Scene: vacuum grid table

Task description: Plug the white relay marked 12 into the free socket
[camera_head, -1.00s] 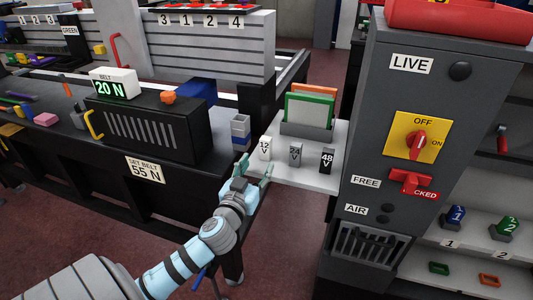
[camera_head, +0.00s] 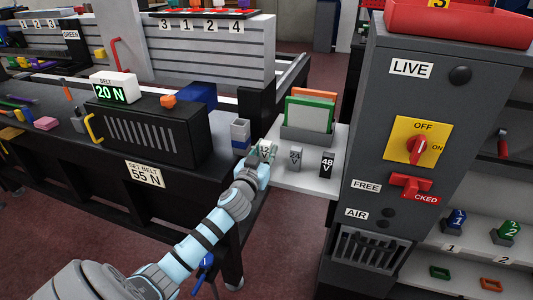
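The white relay marked 12 V (camera_head: 265,148) stands at the left end of a row on the white shelf beside the cabinet. My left gripper (camera_head: 261,159) is at this relay, with its fingers around it and partly covering it. I cannot tell whether the fingers are open or shut on it. The grey 24 V relay (camera_head: 295,157) and the black 48 V relay (camera_head: 327,163) stand to its right, apart from it. I cannot make out a free socket in this view. My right gripper is not in view.
A grey cabinet (camera_head: 388,130) with a red switch on a yellow plate (camera_head: 419,139) rises on the right. A file holder with green and orange cards (camera_head: 309,113) stands behind the relays. Grey and blue blocks (camera_head: 240,132) sit left of my gripper.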

